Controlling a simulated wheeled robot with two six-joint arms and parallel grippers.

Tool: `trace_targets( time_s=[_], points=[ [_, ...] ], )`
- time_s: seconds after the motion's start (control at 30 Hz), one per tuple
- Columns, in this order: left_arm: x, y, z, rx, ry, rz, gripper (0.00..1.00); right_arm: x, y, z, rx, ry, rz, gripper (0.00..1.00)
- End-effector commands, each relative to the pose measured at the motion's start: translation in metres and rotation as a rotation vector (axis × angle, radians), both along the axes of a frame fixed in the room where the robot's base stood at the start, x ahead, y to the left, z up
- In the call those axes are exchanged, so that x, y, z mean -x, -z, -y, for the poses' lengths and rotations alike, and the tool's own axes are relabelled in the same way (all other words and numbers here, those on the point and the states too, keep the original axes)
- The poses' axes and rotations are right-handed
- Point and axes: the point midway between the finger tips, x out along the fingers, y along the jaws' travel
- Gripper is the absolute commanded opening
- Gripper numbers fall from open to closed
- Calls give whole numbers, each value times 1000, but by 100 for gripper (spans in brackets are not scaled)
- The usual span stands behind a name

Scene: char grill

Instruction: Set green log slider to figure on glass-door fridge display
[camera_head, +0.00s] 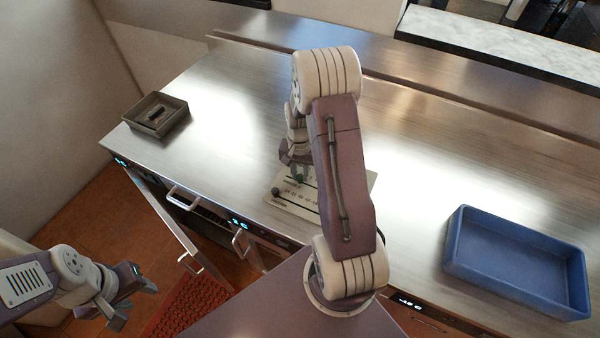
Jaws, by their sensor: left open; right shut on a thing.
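A pale slider panel (305,203) with printed marks lies on the steel counter, partly hidden by my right arm. The green slider knob (301,178) shows at the panel's far side, right at the fingers of my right gripper (293,164), which is shut on it. A second, dark knob (277,191) sits at the panel's left edge. A lit blue display (239,224) is on the fridge front below the counter; its figure is too small to read surely. My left gripper (143,288) is open and empty, low at the left, away from the panel.
A fridge door (176,226) stands open below the counter. A dark tray (157,115) holding a small dark thing is at the counter's left end. A blue bin (515,262) is at the right. Other small displays (120,161) (408,301) glow on the front. The floor has a red mat (187,303).

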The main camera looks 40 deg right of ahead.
Motion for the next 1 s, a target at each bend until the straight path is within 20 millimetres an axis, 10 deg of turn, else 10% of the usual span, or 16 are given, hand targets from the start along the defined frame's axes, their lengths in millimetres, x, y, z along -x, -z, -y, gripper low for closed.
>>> trace_targets(
  time_s=[1.0],
  points=[
    [0,-4,0,0,0,0,44,7,-2,4,1,0,1,0]
  ],
)
